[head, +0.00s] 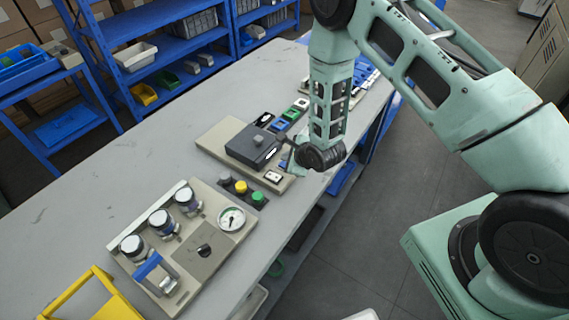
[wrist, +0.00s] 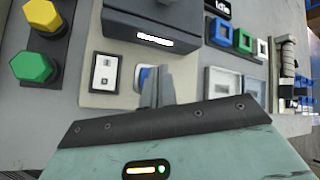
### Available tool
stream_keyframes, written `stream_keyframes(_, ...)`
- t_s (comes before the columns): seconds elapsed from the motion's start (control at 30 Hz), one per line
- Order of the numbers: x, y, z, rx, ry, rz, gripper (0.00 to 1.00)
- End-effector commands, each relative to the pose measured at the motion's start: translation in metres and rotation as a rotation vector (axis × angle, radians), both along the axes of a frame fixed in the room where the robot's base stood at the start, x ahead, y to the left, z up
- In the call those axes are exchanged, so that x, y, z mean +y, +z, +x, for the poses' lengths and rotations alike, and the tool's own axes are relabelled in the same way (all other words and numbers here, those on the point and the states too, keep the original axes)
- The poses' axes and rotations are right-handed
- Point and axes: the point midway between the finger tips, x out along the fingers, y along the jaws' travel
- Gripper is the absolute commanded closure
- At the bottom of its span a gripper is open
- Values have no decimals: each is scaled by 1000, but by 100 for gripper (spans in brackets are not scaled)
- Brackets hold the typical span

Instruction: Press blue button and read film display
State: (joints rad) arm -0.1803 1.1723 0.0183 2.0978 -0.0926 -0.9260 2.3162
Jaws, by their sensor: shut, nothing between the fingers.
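My gripper (wrist: 158,92) is shut and empty. In the wrist view its fingertips are over or at a blue button (wrist: 144,78) in a white square frame on the beige panel, and they hide part of it. I cannot tell whether they touch it. In the head view my gripper (head: 292,152) is at the right end of the panel (head: 215,143). A small black display (wrist: 218,8) with pale characters, too small to read, is at the top of the wrist view. A lit white strip (wrist: 154,39) shows on the dark box (wrist: 180,22).
A white rocker switch plate (wrist: 104,72) is left of the blue button. Blue, green and white square frames (wrist: 242,40) lie to the right. Yellow and green knobs (wrist: 34,64) are at the left. A gauge panel (head: 190,255) stands nearer on the table (head: 130,165).

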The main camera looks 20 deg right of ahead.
Motion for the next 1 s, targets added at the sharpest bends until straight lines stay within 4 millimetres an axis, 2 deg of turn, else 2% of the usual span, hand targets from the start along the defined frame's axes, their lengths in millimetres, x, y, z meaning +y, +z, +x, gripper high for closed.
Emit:
stream_keyframes(0.47, -1, -9, 0, 0, -2, 0, 100)
stream_keyframes(1.0, 0, -10, 0, 0, -1, 1, 100)
